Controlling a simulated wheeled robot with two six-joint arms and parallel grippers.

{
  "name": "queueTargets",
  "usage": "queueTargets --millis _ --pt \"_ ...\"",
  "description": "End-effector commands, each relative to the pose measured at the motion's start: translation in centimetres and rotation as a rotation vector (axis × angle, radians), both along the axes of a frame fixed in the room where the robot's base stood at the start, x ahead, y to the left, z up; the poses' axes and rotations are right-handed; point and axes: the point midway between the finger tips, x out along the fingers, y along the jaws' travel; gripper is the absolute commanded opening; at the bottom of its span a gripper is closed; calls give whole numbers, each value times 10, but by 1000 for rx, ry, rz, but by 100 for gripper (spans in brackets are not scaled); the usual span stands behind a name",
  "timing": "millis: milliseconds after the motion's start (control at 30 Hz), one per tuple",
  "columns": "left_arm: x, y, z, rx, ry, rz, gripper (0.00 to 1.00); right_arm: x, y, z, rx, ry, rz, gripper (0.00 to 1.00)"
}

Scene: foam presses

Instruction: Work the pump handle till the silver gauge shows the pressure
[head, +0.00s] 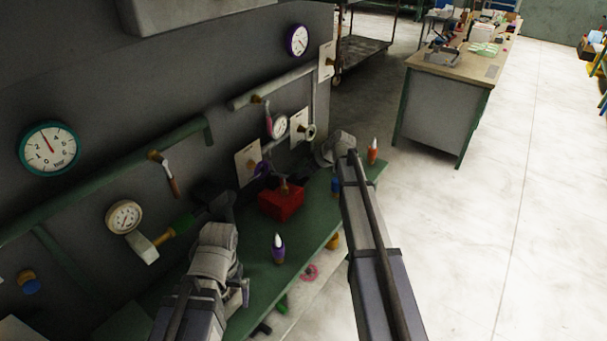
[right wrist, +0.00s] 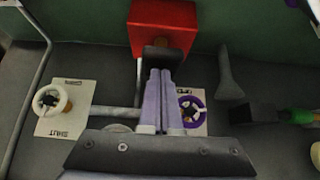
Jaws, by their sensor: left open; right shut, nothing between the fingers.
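A red box-like unit (head: 282,203), which looks like the pump, sits on the green bench ledge; a short brownish handle (head: 284,188) rises from its top. It also shows in the right wrist view (right wrist: 163,27). My right gripper (right wrist: 160,72) is shut and empty, its tips close to a dark part at the red unit; whether they touch I cannot tell. A pale-rimmed gauge (head: 277,125) and a beige-rimmed gauge (head: 124,217) are on the wall; which is silver is unclear.
A teal gauge (head: 50,148) and a purple gauge (head: 297,40) hang on the wall. A purple valve wheel (right wrist: 191,111) and a white valve wheel (right wrist: 49,101) flank my right fingers. A purple bottle (head: 278,248) and an orange bottle (head: 373,150) stand on the ledge.

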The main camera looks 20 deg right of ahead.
Motion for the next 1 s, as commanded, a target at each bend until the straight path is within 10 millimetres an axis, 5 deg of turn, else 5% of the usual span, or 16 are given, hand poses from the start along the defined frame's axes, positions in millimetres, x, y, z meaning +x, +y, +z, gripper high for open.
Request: queueTargets --millis 500,1000 --pt "0 0 -64 0 0 1 100 -14 -11 -64 -1 1 0 0" --pt "0 0 -62 0 0 1 100 -16 -9 -63 -4 6 4 0"
